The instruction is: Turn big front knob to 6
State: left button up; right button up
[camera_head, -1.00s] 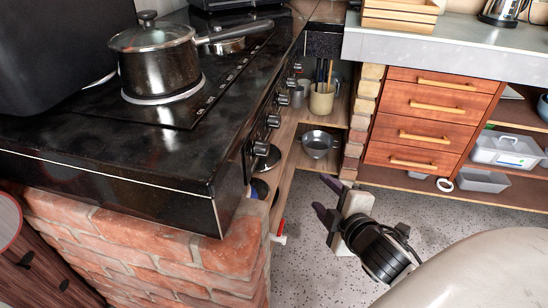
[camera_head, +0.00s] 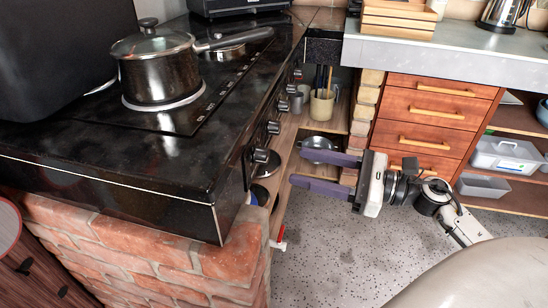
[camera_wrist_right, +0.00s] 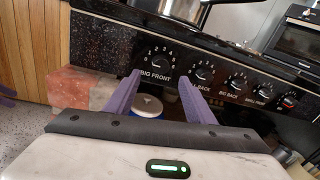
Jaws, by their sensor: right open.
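The big front knob (camera_wrist_right: 160,59) shows in the wrist view, round and dark, with white numerals around it and "BIG FRONT" below. Its pointer's setting is too small to read surely. It appears as the nearest knob (camera_head: 261,155) on the stove's front panel in the head view. My right gripper (camera_head: 309,170) is open and empty, its purple fingers pointing left toward the panel, apart from the knob. In the wrist view its fingertips (camera_wrist_right: 159,78) lie either side of and below the knob. Small purple pieces at that view's left edge may be my left gripper (camera_wrist_right: 6,95).
More knobs (camera_wrist_right: 202,73) run along the panel. A lidded pot (camera_head: 158,70) stands on the black stove top (camera_head: 90,150), above a brick plinth (camera_head: 130,240). Shelves with a metal bowl (camera_head: 319,150) lie beyond my fingers. Wooden drawers (camera_head: 430,105) stand at right; the floor in front is clear.

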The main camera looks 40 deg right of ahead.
aim_at(268, 157)
jog(key=x, duration=0.8)
jog(key=shift+p, duration=0.3)
jog(key=shift+c, duration=0.2)
jog(key=c, duration=1)
